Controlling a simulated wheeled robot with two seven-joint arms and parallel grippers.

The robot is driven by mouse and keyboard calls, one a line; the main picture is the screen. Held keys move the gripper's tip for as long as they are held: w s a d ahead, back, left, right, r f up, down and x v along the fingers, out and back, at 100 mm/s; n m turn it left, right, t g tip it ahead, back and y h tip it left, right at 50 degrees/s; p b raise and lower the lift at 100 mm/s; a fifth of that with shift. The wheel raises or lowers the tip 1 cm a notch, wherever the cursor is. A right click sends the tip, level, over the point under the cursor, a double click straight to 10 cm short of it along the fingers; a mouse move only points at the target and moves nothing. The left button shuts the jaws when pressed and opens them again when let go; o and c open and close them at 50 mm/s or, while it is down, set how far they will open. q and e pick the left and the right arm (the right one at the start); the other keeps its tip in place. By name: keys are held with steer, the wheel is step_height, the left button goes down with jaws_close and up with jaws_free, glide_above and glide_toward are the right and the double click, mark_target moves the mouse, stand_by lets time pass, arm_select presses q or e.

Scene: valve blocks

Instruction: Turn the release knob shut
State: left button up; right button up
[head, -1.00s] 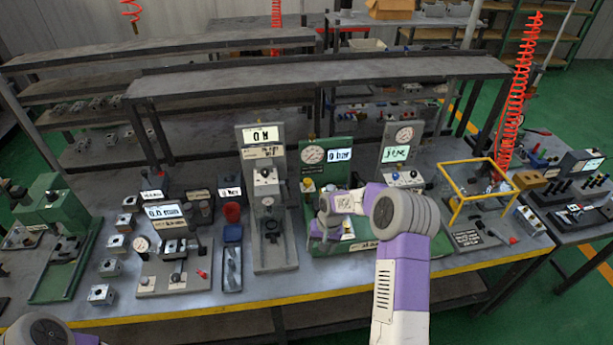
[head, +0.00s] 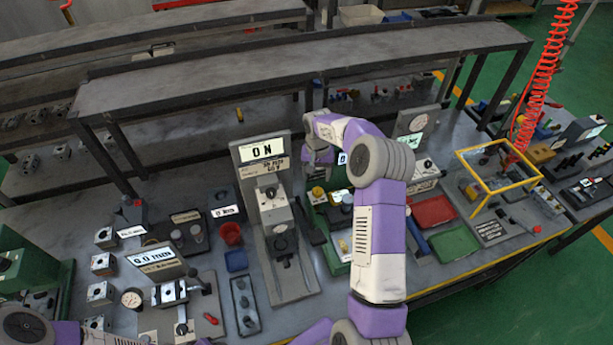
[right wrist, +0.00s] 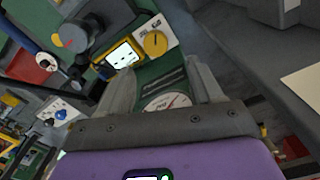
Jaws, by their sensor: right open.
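The green valve station (head: 336,262) stands right of the grey press, partly hidden by my right arm. In the right wrist view, a yellow knob (right wrist: 155,42) sits on a white labelled plate beyond the fingertips, and a large dark knob (right wrist: 76,38) is at upper left. I cannot tell which is the release knob. My right gripper (head: 318,170) is above the station's back, open and empty; its spread fingers (right wrist: 165,70) show a dial gauge (right wrist: 168,101) beyond them, with no visible contact. My left gripper is out of view.
The grey press (head: 283,285) with an "0 N" display stands close left of the station. A red tray (head: 432,211), green tray (head: 454,245) and yellow frame (head: 500,145) are to the right. A raised grey shelf (head: 300,75) runs behind.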

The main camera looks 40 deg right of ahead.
mark_target(318, 190)
steer(key=shift+s+f, duration=0.75)
steer(key=shift+f, duration=0.35)
steer(key=f, duration=0.3)
steer(key=shift+w+f+p, duration=0.3)
steer(key=shift+f+p, duration=0.05)
steer(key=shift+f, duration=0.05)
steer(key=shift+s+f, duration=0.1)
steer(key=shift+f, duration=0.35)
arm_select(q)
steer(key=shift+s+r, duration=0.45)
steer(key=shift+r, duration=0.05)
arm_select(e)
steer(key=shift+c, duration=0.2)
steer(key=shift+c, duration=1.1)
steer(key=c, duration=0.8)
